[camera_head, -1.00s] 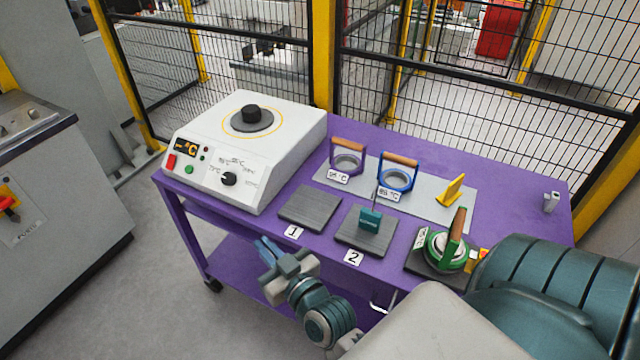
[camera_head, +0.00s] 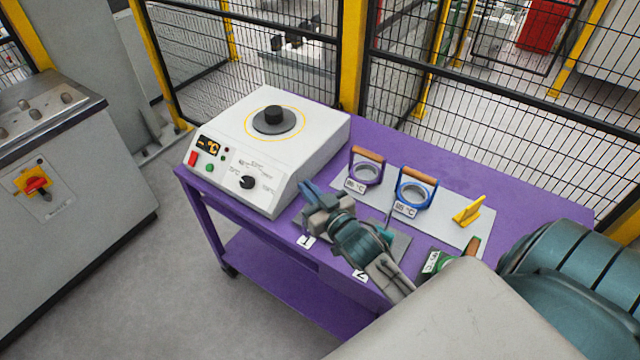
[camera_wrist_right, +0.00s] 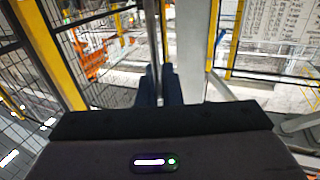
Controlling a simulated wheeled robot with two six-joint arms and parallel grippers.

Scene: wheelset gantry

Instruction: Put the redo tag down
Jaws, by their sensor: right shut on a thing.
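My right gripper (camera_head: 309,191) is above the near left part of the purple table, over the pad marked 1, and hides most of that pad. Its two blue fingers also show in the right wrist view (camera_wrist_right: 160,85). They are shut on a thin thing, taken as the redo tag. A narrow grey strip shows between them there, but no face or lettering can be made out. My left gripper is in neither view.
A white heater box (camera_head: 262,150) stands left of the gripper.

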